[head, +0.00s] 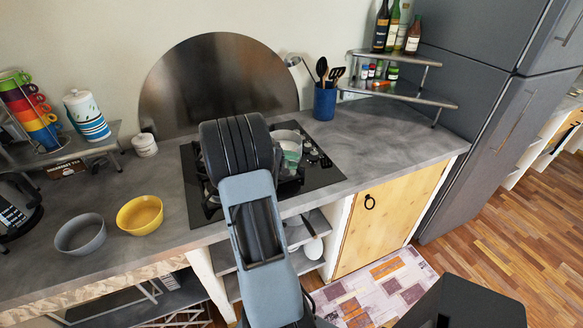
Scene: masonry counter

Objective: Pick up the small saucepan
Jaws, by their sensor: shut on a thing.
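A small metal pot (291,139), which looks like the small saucepan, is on the right part of the black hob (322,178). Its left side is partly covered by my arm, and no handle can be made out. My arm reaches up from the bottom over the front of the hob. Its dark upper end is just left of the pot. My gripper's fingers are hidden behind the arm, so their contact with the pot does not show.
A grey bowl (80,236) and yellow bowl (140,215) stand left on the counter. A blue utensil holder (325,103) is behind the hob, near a corner shelf (408,94) with bottles and jars. The counter right of the hob (385,140) is clear. A fridge (490,110) stands right.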

